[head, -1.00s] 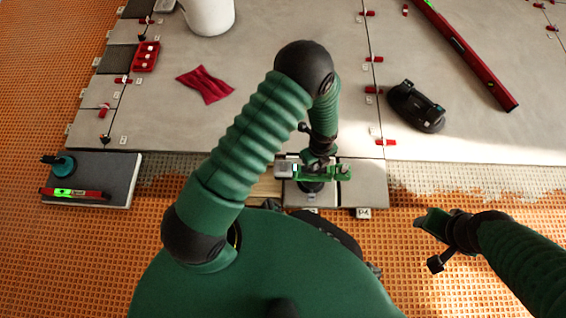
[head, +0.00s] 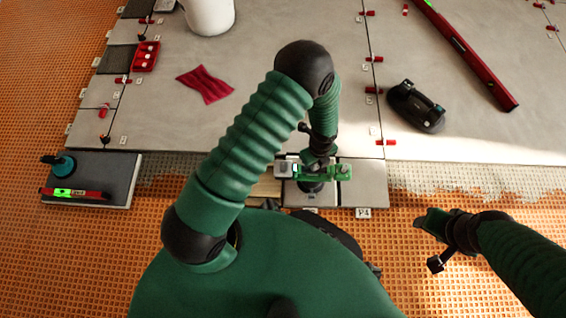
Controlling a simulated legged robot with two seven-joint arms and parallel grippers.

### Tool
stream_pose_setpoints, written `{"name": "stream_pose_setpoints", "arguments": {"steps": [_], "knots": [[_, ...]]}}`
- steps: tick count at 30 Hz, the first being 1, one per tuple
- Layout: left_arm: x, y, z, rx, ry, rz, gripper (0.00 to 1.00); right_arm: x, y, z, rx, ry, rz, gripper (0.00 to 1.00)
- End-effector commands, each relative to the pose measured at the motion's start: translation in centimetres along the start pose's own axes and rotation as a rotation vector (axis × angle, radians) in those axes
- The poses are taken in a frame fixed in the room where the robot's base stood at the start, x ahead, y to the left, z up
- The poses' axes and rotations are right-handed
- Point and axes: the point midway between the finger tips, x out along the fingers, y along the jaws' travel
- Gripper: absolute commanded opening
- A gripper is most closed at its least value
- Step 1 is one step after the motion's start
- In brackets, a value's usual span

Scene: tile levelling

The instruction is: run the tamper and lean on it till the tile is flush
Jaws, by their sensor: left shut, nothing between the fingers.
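My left gripper (head: 318,173) is shut with nothing between its fingers, low over a small grey tile (head: 301,201) at the near edge of the floor. A dark round piece (head: 312,187) shows under the gripper on that tile. I cannot tell whether it is the tamper, or whether it touches the gripper. Another small grey tile (head: 364,186) lies right beside it, with a tag marked P4 (head: 363,213) at its near edge. The tile's height against its neighbours is hard to judge. My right gripper (head: 436,232) hangs over the orange mat, and its fingers are unclear.
A black two-cup holder (head: 416,107) and a long red level (head: 466,55) lie on the large tiles. A red cloth (head: 205,85), a red tray (head: 145,56) and a white bucket (head: 208,14) are farther back. A loose dark tile (head: 108,168) lies left, bearing a small level (head: 75,194).

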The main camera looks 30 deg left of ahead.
Motion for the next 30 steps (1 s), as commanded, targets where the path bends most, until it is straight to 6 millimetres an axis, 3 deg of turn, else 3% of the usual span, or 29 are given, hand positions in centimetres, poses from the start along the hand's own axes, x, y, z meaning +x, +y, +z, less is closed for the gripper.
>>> {"name": "stream_pose_setpoints", "arguments": {"steps": [30], "knots": [[0.28,0.18,-0.07,0.001,0.002,0.004,0.0,-0.47,0.0,-0.11,0.0,0.0,0.0,0.47]]}}
